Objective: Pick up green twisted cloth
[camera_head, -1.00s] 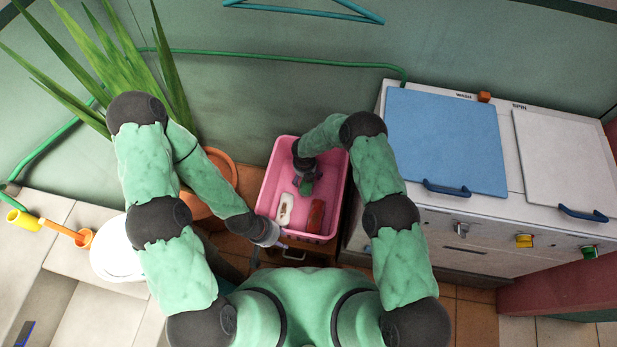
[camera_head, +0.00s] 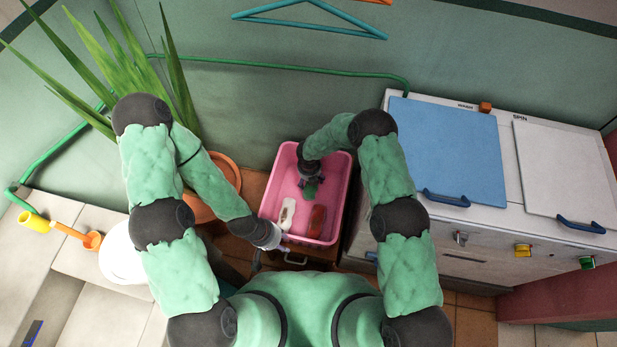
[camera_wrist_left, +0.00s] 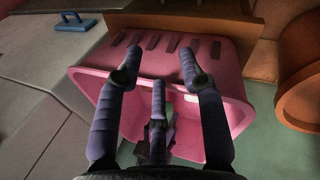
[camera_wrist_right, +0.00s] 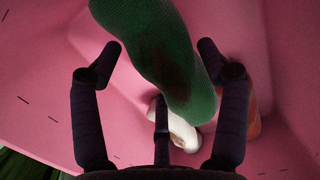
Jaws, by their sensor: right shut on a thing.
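The green twisted cloth (camera_wrist_right: 160,55) shows large in the right wrist view, with dark stains along it. It is also in the head view (camera_head: 312,190), inside the pink basket (camera_head: 341,212). My right gripper (camera_head: 307,178) reaches down into the basket and is shut on the cloth, its fingers on either side of it. I cannot tell whether the cloth is clear of the basket floor. My left gripper (camera_head: 281,247) is at the basket's front left rim. In the left wrist view its fingers (camera_wrist_left: 157,75) are spread and empty, in front of the slotted pink wall.
A white item (camera_head: 287,213) and a reddish-brown item (camera_head: 317,220) lie in the basket's front part. A washing machine (camera_head: 450,150) with a blue lid stands to the right. A potted plant (camera_head: 222,172) stands to the left. A blue hanger (camera_head: 310,20) is on the wall.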

